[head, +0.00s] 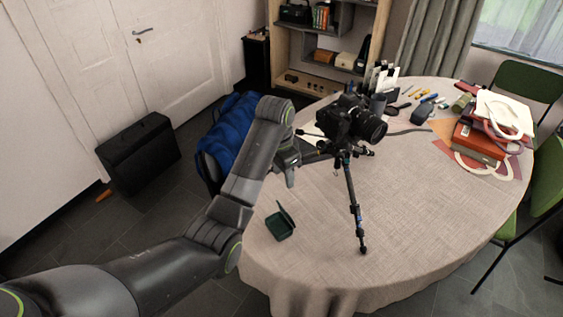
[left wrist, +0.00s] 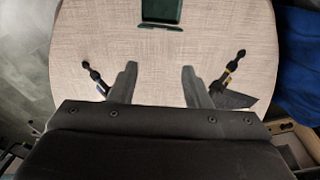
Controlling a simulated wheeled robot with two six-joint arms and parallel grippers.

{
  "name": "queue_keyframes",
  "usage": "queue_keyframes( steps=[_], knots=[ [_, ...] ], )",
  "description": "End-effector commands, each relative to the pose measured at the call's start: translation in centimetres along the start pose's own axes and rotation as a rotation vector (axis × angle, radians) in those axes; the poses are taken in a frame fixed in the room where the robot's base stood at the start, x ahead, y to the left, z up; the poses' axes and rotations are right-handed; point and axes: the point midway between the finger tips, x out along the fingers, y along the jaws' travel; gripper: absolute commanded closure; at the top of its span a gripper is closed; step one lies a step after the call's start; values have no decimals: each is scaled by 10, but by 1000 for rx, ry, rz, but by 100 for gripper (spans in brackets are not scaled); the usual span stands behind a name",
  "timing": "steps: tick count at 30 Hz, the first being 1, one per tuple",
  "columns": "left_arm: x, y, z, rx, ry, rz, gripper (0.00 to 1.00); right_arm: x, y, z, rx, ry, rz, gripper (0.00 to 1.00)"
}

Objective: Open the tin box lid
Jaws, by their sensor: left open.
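The small dark green tin box (head: 279,226) sits on the near left part of the cloth-covered table. My right gripper is not in view.
A black camera (head: 351,121) on a small tripod (head: 353,205) stands close to the right of my left gripper. Books (head: 475,141) are piled at the table's right. Pens and small items lie at the back. The table's front right is clear.

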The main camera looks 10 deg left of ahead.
Motion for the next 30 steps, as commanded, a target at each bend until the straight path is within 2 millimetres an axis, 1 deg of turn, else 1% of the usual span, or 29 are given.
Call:
queue_keyframes(
  steps=[1,2,3,6,12,23,26,29,30],
  knots=[
    [-14,-1,-1,1,5,-4,56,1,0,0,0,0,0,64],
    [-21,0,-1,2,3,-3,56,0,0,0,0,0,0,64],
    [-28,0,0,0,-1,1,56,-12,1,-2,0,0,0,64],
    [-36,0,0,0,-1,2,56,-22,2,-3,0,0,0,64],
    [-44,0,0,0,-1,1,56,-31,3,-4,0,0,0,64],
    [-44,0,0,0,0,0,56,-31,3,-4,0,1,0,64],
    [-41,-2,1,-3,3,-5,68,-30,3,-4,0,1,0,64],
    [-27,-12,4,-24,30,-42,81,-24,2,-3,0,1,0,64],
    [-17,-20,6,-38,50,-69,86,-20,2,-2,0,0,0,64]
  ],
)
